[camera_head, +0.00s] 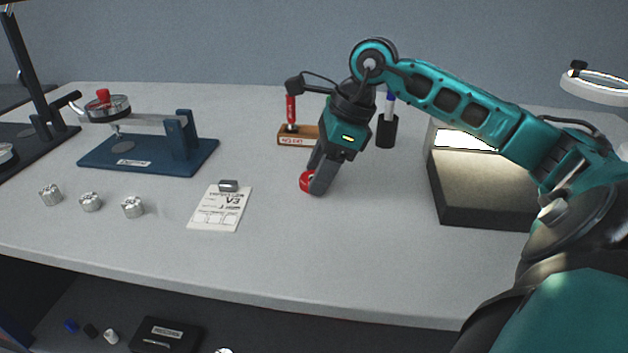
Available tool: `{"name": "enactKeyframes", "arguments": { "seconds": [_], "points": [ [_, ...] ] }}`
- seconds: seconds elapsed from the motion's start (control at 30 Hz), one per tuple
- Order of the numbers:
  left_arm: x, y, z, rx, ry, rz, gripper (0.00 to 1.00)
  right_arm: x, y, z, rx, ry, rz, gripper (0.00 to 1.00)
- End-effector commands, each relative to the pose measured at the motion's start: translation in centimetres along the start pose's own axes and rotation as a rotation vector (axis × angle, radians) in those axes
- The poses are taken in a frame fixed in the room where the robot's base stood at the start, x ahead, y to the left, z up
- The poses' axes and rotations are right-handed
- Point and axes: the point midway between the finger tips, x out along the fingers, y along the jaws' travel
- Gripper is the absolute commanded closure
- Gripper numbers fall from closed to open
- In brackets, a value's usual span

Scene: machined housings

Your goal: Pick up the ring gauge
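A small red round thing (306,182), which looks like the ring gauge, is on the grey table near the middle. My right gripper (317,188) points down at it from above, and its dark fingers hide the right part of the red thing. The fingers overlap in this view, so I cannot tell whether they are closed on it or only around or beside it. The red thing appears to be at table level. My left gripper is not in view.
A wooden block (297,141) with a red-handled tool stands behind the gripper, and a black pen cup (386,132) is to its right. A dark box with a lit panel (480,190) is further right. A blue fixture (150,160), several metal housings (91,202) and a paper pad (217,212) lie left. The front middle is clear.

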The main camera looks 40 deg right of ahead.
Motion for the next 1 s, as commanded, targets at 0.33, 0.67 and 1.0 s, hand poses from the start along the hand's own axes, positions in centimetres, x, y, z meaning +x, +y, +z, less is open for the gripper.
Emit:
{"name": "enactKeyframes", "arguments": {
  "seconds": [0.33, 0.67, 1.0],
  "points": [
    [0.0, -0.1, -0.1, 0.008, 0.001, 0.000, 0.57, 0.0, 0.0, 0.0, 0.000, 0.000, 0.000, 0.83],
    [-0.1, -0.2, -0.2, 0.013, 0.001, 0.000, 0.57, -0.4, 0.0, 0.2, 0.000, -0.001, -0.001, 0.84],
    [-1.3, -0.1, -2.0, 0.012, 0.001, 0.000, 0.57, -5.9, -0.1, 2.5, -0.002, -0.006, -0.007, 0.84]
  ]
}}
